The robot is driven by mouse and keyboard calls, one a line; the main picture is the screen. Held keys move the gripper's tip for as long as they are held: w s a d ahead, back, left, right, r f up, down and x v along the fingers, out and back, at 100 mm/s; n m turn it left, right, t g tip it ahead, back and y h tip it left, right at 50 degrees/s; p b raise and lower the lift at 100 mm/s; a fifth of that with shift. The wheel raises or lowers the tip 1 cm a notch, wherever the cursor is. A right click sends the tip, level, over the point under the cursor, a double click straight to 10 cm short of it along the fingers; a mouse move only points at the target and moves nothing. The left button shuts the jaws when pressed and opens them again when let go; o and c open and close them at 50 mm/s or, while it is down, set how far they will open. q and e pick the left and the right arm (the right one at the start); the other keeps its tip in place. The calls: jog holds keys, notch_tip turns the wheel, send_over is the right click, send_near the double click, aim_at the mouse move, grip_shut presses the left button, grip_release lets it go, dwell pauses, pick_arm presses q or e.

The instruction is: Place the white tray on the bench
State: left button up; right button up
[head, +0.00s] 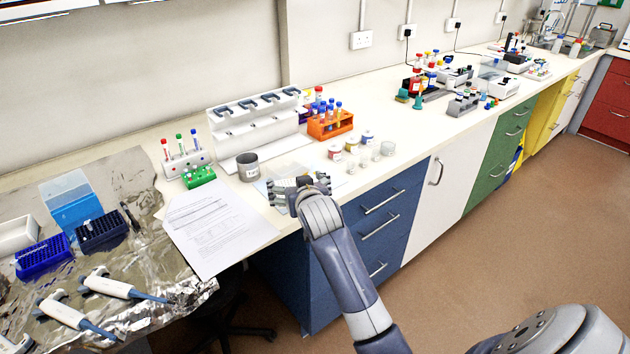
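No object in the head view is plainly a white tray. A white open box (16,236) sits at the far left on the foil and is cut off by the picture edge. A white tube rack (183,164) holds several capped tubes near the wall. My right gripper (299,183) is over the front part of the bench (415,130), above a pale flat patch beside the grey cup (248,167). Its fingers are small and seen from behind, so I cannot tell whether they are open or hold anything. My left gripper is out of view.
A white pipette stand (252,124), an orange tube rack (330,124) and small jars (352,145) stand near my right gripper. Printed paper (217,226) overhangs the front edge. Pipettes (112,287) lie on foil at left. Bench surface between jars and far racks is clear.

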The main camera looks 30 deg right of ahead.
jog(key=w+d, duration=0.1)
jog(key=d, duration=0.1)
jog(key=w+d+p, duration=0.1)
jog(key=d, duration=0.2)
jog(key=w+d+f, duration=0.1)
jog(key=d, duration=0.2)
jog(key=shift+w+d, duration=0.1)
jog(key=shift+w, duration=0.25)
notch_tip(320, 180, down, 3)
jog(key=shift+f+p, duration=0.1)
jog(key=shift+p, duration=0.5)
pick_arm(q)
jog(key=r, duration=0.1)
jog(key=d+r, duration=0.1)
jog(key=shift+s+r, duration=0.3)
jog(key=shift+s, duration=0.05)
pick_arm(e)
jog(key=shift+f, duration=0.15)
jog(key=shift+f, duration=0.1)
jog(key=o, duration=0.8)
